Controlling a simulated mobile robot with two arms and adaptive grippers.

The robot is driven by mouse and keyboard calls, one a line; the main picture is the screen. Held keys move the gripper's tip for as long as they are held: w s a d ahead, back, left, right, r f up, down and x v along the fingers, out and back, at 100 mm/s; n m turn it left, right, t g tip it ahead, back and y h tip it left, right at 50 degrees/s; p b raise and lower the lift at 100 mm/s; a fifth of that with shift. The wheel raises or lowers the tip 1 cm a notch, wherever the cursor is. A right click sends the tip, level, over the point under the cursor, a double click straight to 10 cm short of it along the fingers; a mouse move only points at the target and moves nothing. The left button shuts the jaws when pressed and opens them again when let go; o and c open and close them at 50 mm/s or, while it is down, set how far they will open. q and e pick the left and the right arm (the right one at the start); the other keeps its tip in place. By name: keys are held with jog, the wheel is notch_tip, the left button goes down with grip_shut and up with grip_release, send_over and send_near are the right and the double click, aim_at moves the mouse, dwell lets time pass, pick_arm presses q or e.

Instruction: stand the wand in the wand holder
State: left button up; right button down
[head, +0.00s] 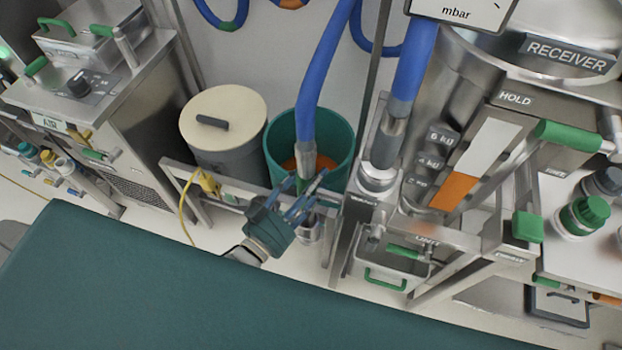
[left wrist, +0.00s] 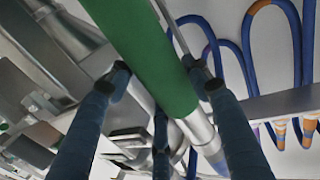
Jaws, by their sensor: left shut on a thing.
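The wand hangs from a blue hose, with a metal collar (head: 306,157) at its top and a green grip that fills the middle of the left wrist view (left wrist: 150,55). The wand is roughly upright in the head view. A metal cup-like piece (head: 309,233) shows just below the gripper at the front rail; I cannot tell whether it is the wand holder or the wand's lower part. The gripper hides most of the wand's lower length. My right gripper is not in view.
A teal bin (head: 342,133) with orange contents stands just behind the wand, beside a grey bin with a cream lid (head: 222,112). A metal rail (head: 180,170) runs in front. The receiver machine (head: 568,52) crowds the right. A teal surface (head: 150,290) fills the foreground.

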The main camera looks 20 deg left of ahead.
pick_arm(q)
jog(key=shift+r, duration=0.1)
jog(key=o, duration=1.5)
jog(key=shift+c, duration=0.2)
jog(key=v, duration=1.2)
